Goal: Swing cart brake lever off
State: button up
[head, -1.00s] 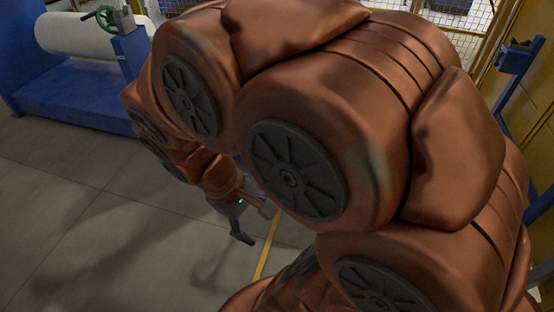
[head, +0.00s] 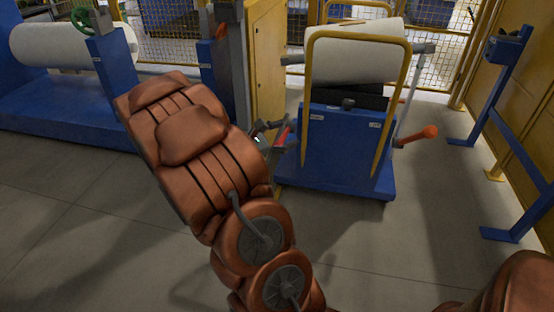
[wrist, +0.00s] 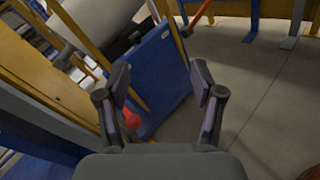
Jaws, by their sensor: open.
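The cart (head: 340,150) has a blue body, a yellow hoop frame and a white roll on top. In the wrist view its blue panel (wrist: 160,75) is tilted, beyond my fingers. A lever with a red end (head: 283,136) shows at the cart's left side, partly hidden by my gripper; its red end also shows in the wrist view (wrist: 132,118), beside the left finger. A second handle, orange, (head: 418,135) sticks out on the cart's right. I cannot tell for sure which is the brake. My gripper (head: 268,131) is open and empty, near the red end; it also shows in the wrist view (wrist: 160,90).
A blue roller stand (head: 70,105) with a white roll and a green handwheel is at left. A yellow cabinet (head: 266,60) is behind my gripper. A blue frame (head: 505,140) stands by the yellow wall at right. The floor (head: 400,240) before the cart is clear.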

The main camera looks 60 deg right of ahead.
jog(key=w+d+f+n+t+h+b, duration=0.1)
jog(key=w+d+f+n+t+b, duration=0.2)
jog(key=f, duration=0.4)
jog(key=w+d+f+n+t+b, duration=0.2)
jog(key=w+f+n, duration=0.1)
jog(key=w+f, duration=0.25)
jog(key=w+d+f+n+t+h+b, duration=0.1)
jog(key=w+d+f+n+t+b, duration=0.15)
jog(key=f, duration=0.45)
jog(key=shift+n, duration=0.35)
jog(key=shift+w+d+b, duration=0.2)
jog(key=shift+d+b, duration=0.05)
jog(key=shift+d, duration=0.95)
jog(key=shift+w+d+b, duration=0.15)
jog(key=shift+d+b, duration=0.05)
jog(key=shift+d, duration=0.95)
jog(key=shift+w+d+b, duration=0.2)
jog(key=shift+d+b, duration=0.05)
jog(key=shift+d, duration=0.95)
grip_shut()
